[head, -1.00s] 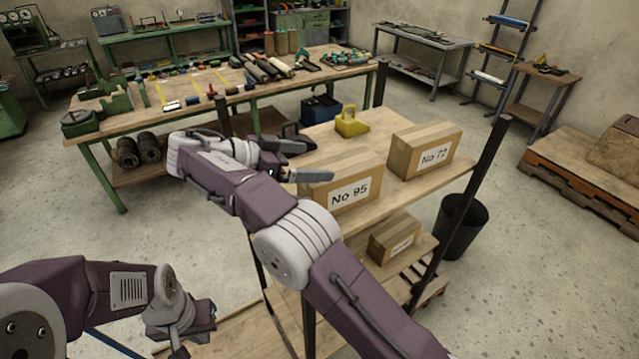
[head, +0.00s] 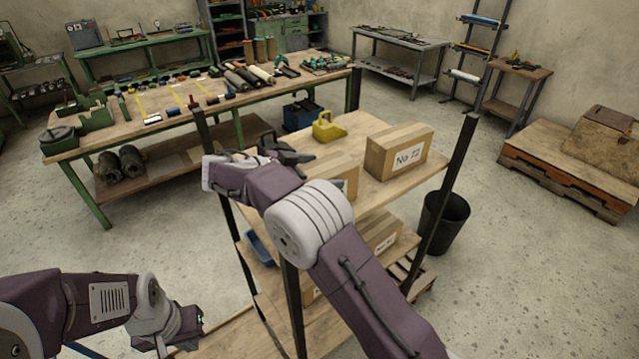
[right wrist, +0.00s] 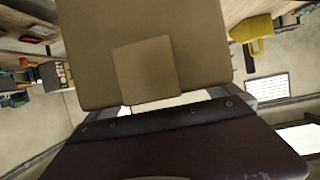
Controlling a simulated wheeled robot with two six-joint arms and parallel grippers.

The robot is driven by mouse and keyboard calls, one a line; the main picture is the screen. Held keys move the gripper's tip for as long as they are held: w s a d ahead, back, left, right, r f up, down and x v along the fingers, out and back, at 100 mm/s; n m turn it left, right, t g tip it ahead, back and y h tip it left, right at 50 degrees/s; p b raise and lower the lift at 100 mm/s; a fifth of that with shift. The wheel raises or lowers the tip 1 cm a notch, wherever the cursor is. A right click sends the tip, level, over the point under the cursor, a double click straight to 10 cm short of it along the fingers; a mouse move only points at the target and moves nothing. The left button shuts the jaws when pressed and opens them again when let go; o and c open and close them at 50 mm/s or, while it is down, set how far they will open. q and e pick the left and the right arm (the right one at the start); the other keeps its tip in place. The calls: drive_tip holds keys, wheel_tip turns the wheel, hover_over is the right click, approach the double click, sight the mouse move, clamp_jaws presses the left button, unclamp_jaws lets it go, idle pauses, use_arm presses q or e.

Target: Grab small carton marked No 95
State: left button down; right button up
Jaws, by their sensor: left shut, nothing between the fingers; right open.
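The No 95 carton (head: 342,170) stands on the rack's top board, mostly hidden behind my right arm. Only part of its top and a sliver of its label show, and the number is covered. In the right wrist view a brown carton face (right wrist: 85,50) with a tape strip fills the upper middle, close in front of the gripper. My right gripper (head: 292,153) is open at the carton's far left side; I cannot tell whether it touches. My left gripper (head: 198,326) is shut and empty, low at the left, away from the cartons.
The No 72 carton (head: 400,152) stands to the right on the same board, with a yellow container (head: 328,127) behind. Another labelled carton (head: 378,238) sits on the shelf below. Dark rack posts (head: 455,175) rise around the board. A black bin (head: 443,222) stands right.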

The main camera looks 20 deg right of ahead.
drive_tip(key=shift+d, duration=0.2)
drive_tip(key=shift+w+a+f, duration=0.1)
drive_tip(key=shift+f, duration=0.05)
drive_tip(key=shift+w+a, duration=0.15)
drive_tip(key=shift+w, duration=0.05)
drive_tip(key=shift+c, duration=1.2)
drive_tip(key=shift+w+a, duration=0.1)
drive_tip(key=c, duration=1.9)
use_arm(q)
drive_tip(key=shift+w, duration=0.2)
use_arm(e)
drive_tip(key=shift+d, duration=0.2)
use_arm(q)
drive_tip(key=shift+f, duration=0.1)
